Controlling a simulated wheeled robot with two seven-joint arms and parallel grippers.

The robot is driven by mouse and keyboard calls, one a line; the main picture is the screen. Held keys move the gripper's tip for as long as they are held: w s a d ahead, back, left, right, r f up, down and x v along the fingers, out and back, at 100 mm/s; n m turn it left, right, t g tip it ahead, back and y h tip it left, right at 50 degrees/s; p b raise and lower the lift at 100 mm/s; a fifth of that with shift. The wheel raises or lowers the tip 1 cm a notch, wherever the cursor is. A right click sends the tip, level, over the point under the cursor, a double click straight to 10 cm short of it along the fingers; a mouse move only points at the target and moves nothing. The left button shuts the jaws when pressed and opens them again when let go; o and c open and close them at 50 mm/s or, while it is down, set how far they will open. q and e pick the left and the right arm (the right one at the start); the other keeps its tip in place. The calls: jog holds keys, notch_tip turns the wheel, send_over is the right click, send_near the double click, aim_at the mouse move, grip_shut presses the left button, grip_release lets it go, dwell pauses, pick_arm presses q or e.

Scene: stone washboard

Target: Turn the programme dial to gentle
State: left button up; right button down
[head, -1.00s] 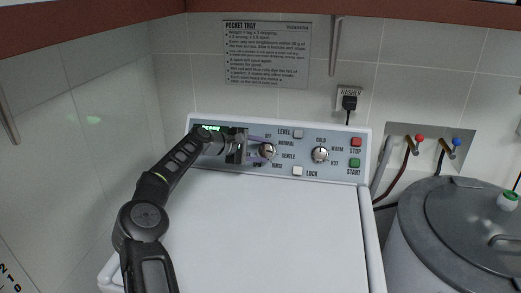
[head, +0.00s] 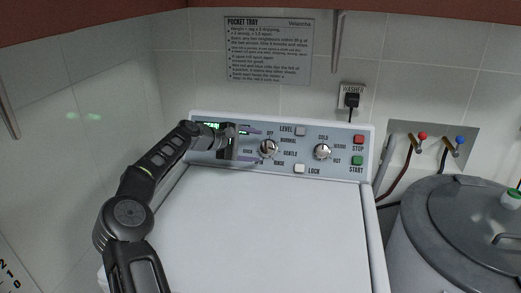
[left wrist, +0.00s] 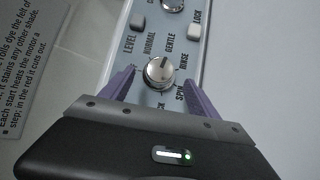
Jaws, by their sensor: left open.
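The programme dial (head: 268,149) is a round silver knob on the left half of the washer's control panel. Its labels include off, normal, gentle, rinse and quick. In the left wrist view the dial (left wrist: 159,72) sits between the two purple fingers. Its pointer is too small to read surely. My left gripper (head: 258,146) is open just left of the dial, with one finger above its level and one below. In the left wrist view the gripper (left wrist: 158,76) shows gaps between its fingers and the knob. My right gripper is not in view.
A second silver dial (head: 322,151) is to the right. Level (head: 300,131) and lock (head: 299,169) buttons, a red stop button (head: 359,140) and a green start button (head: 357,160) are on the panel. The washer lid (head: 270,225) is clear. A grey lidded tub (head: 465,225) stands right.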

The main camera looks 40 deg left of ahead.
pick_arm(q)
jog(key=v, duration=0.3)
jog(key=shift+s+a+r, duration=0.1)
jog(key=shift+s+r, duration=0.05)
jog(key=shift+s, duration=0.15)
dwell(0.3)
